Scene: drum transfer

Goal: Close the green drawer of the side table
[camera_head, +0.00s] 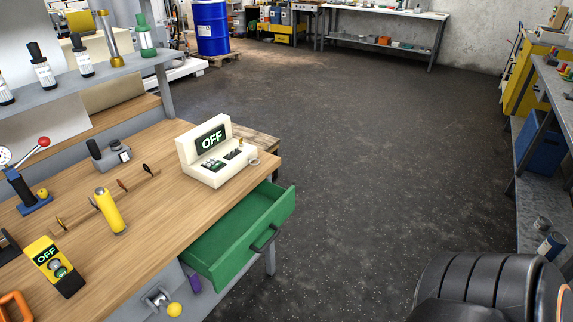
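The green drawer (240,235) of the wooden-topped side table (172,190) is pulled out from under the table's right edge. Its inside looks empty in the part that shows. A dark bar handle (265,240) is on its front panel, which faces the open floor to the right. Neither of my grippers is in view, so nothing of mine is seen touching the drawer.
On the tabletop are a cream box reading OFF (213,150), a yellow cylinder (110,211) and a yellow OFF device (54,264). A blue drum (211,28) stands at the back. A grey workbench (556,92) is at right. Dark floor (375,150) between is clear.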

